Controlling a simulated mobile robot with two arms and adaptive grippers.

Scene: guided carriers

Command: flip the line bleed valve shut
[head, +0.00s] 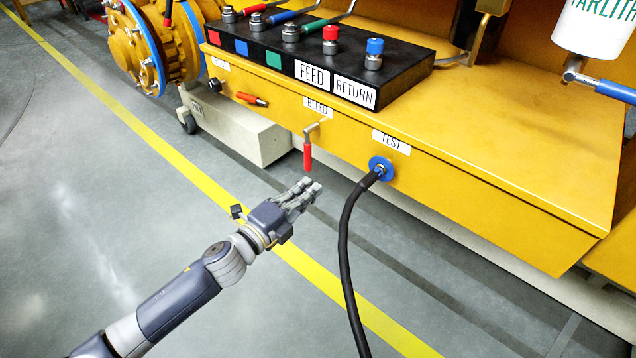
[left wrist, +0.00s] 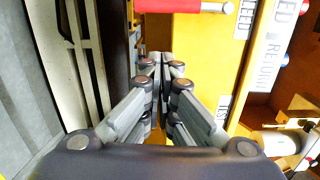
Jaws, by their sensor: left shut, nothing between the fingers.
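The line bleed valve is a small lever with a red grip (head: 307,156) under the BLEED label (head: 317,107) on the yellow front face. Its grip hangs straight down from a metal stem. In the left wrist view the red grip (left wrist: 180,5) lies across the top edge, partly cut off, beside the BLEED label. My left gripper (head: 311,186) is shut and empty. Its fingertips are just below the lower end of the grip in the head view, apart from it as far as I can see. The closed fingertips (left wrist: 160,58) also show in the left wrist view. My right gripper is not in view.
A black hose (head: 346,235) hangs from the blue TEST port (head: 381,168), right of my gripper. A black block (head: 290,57) with FEED and RETURN couplings stands above. Floor to the left is clear.

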